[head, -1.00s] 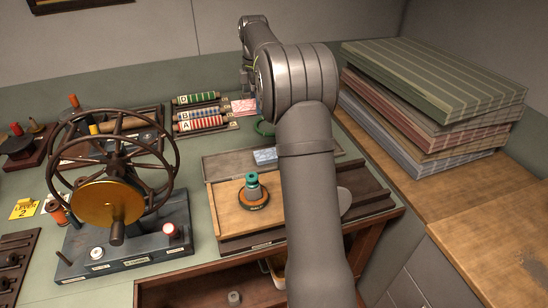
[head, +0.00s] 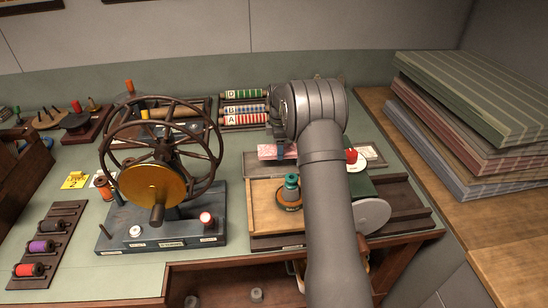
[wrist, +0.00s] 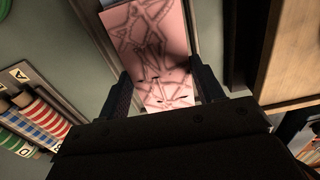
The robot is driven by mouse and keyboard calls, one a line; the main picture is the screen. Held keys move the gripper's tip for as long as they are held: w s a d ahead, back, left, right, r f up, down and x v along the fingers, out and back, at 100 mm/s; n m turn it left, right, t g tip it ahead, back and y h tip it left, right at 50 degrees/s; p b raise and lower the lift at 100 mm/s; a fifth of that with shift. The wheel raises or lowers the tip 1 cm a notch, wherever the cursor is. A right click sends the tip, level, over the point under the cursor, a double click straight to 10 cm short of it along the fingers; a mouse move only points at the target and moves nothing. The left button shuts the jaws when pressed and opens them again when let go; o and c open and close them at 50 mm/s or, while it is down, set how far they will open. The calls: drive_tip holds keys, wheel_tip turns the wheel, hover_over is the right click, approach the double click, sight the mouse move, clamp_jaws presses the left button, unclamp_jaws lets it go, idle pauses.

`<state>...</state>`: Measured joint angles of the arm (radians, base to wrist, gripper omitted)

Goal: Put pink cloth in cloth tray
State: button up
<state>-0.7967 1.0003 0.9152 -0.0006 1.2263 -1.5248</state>
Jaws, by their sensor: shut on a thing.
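The pink cloth (head: 270,151), a flat patterned piece, is held by my gripper (head: 283,150) over the left part of a long grey tray (head: 256,169) behind the wooden board. In the wrist view the pink cloth (wrist: 150,45) lies between the two dark fingers of my gripper (wrist: 160,80), which is shut on it. The grey tray's edge shows beside the cloth there. I cannot tell whether the cloth touches the tray. My arm hides the tray's middle. The blue cloth seen in it before is hidden.
A wooden board (head: 262,212) with a teal spool (head: 291,187) is in front of the tray. Ribbon rolls (head: 245,109) lie behind it. A large wheel winder (head: 160,165) stands left. A red knob (head: 351,155) is close right of my arm. Folded fabrics (head: 470,110) are stacked far right.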

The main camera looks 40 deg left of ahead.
sight(270, 147)
drive_tip(key=a+f, duration=0.1)
drive_tip(key=s+a+f, duration=0.1)
drive_tip(key=a, duration=0.1)
drive_tip(key=shift+a, duration=0.15)
drive_tip(key=shift+a+f, duration=0.1)
drive_tip(key=shift+f, duration=1.95)
drive_tip(key=shift+f, duration=0.2)
drive_tip(key=o, duration=1)
drive_tip(key=shift+r, duration=0.1)
wheel_tip(270, 147, up, 12)
drive_tip(key=shift+r, duration=0.1)
